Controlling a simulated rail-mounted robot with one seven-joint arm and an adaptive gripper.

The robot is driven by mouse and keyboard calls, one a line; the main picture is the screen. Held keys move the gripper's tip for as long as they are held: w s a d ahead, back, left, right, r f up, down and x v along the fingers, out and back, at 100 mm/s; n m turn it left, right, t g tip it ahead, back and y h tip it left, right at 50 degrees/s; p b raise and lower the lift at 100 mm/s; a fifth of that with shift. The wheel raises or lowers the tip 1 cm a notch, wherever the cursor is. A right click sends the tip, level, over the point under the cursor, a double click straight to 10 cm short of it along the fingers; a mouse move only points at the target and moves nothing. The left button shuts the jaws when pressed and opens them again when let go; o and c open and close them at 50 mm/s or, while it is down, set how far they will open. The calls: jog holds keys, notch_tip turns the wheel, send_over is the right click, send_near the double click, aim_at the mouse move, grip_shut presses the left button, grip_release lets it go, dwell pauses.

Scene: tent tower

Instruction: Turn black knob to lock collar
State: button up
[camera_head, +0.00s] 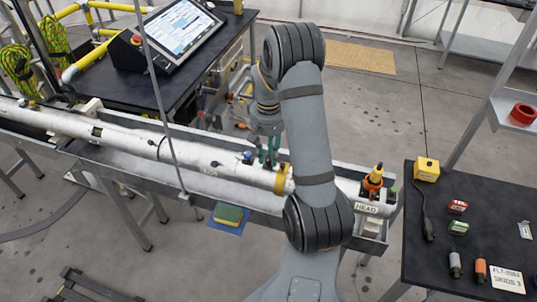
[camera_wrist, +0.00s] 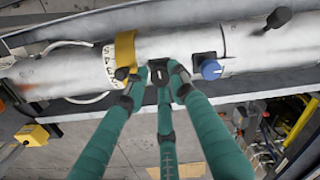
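A white pipe-like tube (camera_head: 120,138) lies along a metal trough; it also crosses the wrist view (camera_wrist: 75,70). A yellow collar (camera_wrist: 125,52) goes around it and shows in the head view (camera_head: 281,181). A small dark piece (camera_wrist: 122,73) sits on the collar's lower edge. My gripper (camera_wrist: 158,74) has three green fingers with black tips, close to the tube between the collar and a blue knob (camera_wrist: 210,69). Something black shows between the tips; I cannot tell whether it is a knob or part of a finger. A black knob (camera_wrist: 279,17) stands further right, apart from my gripper.
An orange and black fitting (camera_head: 374,180) stands near the tube's right end. A dark table (camera_head: 455,265) at the right holds a yellow box (camera_head: 426,169) and small items. A tilted screen (camera_head: 183,27) stands on the bench behind. A thin grey rod crosses in front of the tube.

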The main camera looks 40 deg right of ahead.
grip_shut()
jog(key=shift+f+m+b, duration=0.1)
jog(key=shift+m+b, duration=0.2)
jog(key=shift+b, duration=0.15)
jog(key=shift+f+m+b, duration=0.15)
jog(key=shift+m+b, duration=0.8)
jog(key=shift+m, duration=0.05)
jog(key=m+b, duration=0.3)
jog(key=m, duration=0.1)
jog(key=shift+m, duration=0.3)
jog(key=m+b, duration=0.3)
jog(key=m, duration=0.2)
jog(key=shift+b, duration=0.4)
jog(key=m+b, duration=0.1)
jog(key=m, duration=0.1)
jog(key=m+b, duration=0.1)
jog(key=m, duration=0.2)
jog(key=shift+r+m+b, duration=0.2)
jog(key=shift+m+b, duration=0.1)
jog(key=shift+o, duration=2.2)
grip_release()
